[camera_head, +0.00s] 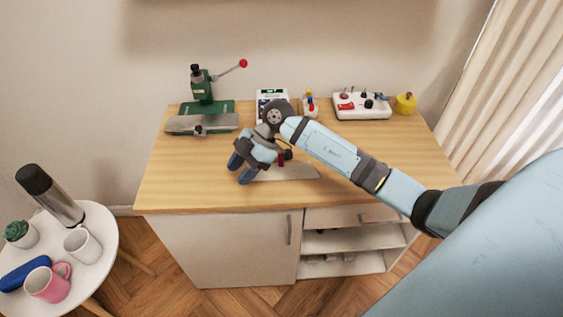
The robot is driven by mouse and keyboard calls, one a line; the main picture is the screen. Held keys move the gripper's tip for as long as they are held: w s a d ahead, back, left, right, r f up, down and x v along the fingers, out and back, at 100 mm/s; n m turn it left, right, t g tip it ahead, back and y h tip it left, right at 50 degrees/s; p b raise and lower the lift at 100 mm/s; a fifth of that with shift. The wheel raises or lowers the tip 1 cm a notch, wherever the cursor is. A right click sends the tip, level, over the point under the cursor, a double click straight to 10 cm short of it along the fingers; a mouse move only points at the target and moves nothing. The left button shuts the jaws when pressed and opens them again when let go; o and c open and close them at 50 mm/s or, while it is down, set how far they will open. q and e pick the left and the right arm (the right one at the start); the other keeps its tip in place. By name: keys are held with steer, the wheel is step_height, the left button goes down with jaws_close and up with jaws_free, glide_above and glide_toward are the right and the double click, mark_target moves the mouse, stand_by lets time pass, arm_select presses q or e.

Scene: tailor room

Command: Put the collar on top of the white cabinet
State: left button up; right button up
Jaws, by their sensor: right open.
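The white cabinet (230,245) stands ahead with a light wooden top (185,180). My right gripper (241,169) is open above the front middle of this top, with its blue-grey fingers pointing down and left. A small red and dark thing (282,159) shows just right of the gripper; I cannot tell whether it is the collar. A flat pale piece (295,172) lies on the top below the wrist, partly hidden by it. I cannot make out the collar for certain. My left gripper is not in view.
A green press (203,106), a white scale (272,97) and a white tray of small items (362,105) stand along the back, with a yellow pot (405,103). A round white table (97,240) holds a flask, mugs and a plant at left. The top's left front is clear.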

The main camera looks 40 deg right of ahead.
steer(key=s+a+r+m+t+y, duration=0.2)
steer(key=s+a+r+t+y, duration=0.1)
steer(key=s+a+t+y, duration=0.45)
steer(key=s+d+f+m+t+h, duration=0.1)
steer(key=s+d+f+m+h, duration=0.1)
steer(key=s+f+m+h, duration=0.4)
steer(key=s+d+f+m+t+h, duration=0.2)
steer(key=s+f+m+h, duration=0.5)
steer(key=f, duration=0.5)
steer(key=shift+s+d+f+m, duration=0.25)
steer(key=shift+s+d+m, duration=0.15)
steer(key=shift+s, duration=0.2)
